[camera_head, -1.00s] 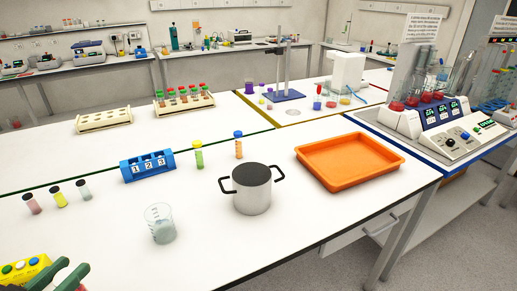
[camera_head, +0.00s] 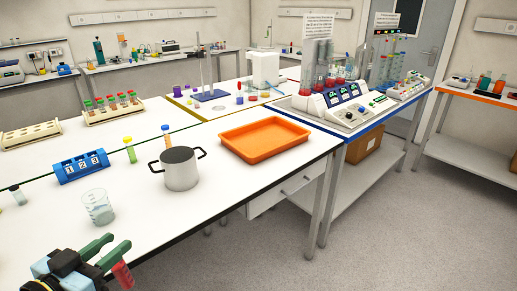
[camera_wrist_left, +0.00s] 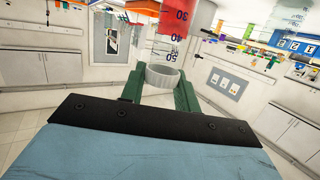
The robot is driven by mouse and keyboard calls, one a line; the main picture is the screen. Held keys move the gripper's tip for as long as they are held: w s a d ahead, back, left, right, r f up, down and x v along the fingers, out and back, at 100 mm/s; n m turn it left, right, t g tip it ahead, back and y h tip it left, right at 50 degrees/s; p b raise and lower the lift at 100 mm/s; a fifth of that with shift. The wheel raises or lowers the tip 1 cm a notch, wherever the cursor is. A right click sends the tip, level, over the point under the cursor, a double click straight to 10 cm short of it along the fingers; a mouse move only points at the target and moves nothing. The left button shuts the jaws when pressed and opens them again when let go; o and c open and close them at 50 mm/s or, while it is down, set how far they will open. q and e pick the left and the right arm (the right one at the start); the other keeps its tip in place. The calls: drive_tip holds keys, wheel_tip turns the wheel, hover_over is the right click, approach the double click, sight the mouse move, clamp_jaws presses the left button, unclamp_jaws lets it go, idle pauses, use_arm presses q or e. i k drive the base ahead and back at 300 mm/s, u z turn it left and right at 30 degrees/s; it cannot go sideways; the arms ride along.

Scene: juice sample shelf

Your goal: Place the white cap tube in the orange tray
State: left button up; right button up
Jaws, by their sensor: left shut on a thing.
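My left gripper (camera_head: 106,254) is at the lower left of the head view, shut on a tube of red liquid (camera_head: 122,275). In the left wrist view the green fingers close around the tube's white cap (camera_wrist_left: 165,76), and the red, number-marked body (camera_wrist_left: 172,25) extends away from them. That view appears upside down. The orange tray (camera_head: 265,154) lies empty at the right side of the white table, well to the right of and beyond the gripper. My right gripper is not in view.
A beaker (camera_head: 98,207) and a black-lidded pot (camera_head: 180,170) stand between gripper and tray. A blue numbered rack (camera_head: 82,167), a yellow-capped tube (camera_head: 130,150) and a blue-capped tube (camera_head: 167,136) stand farther back. The table's front strip is clear.

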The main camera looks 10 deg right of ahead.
sight(260, 143)
drive_tip(key=z, duration=0.7)
drive_tip(key=i, duration=0.65)
drive_tip(key=z, duration=0.45)
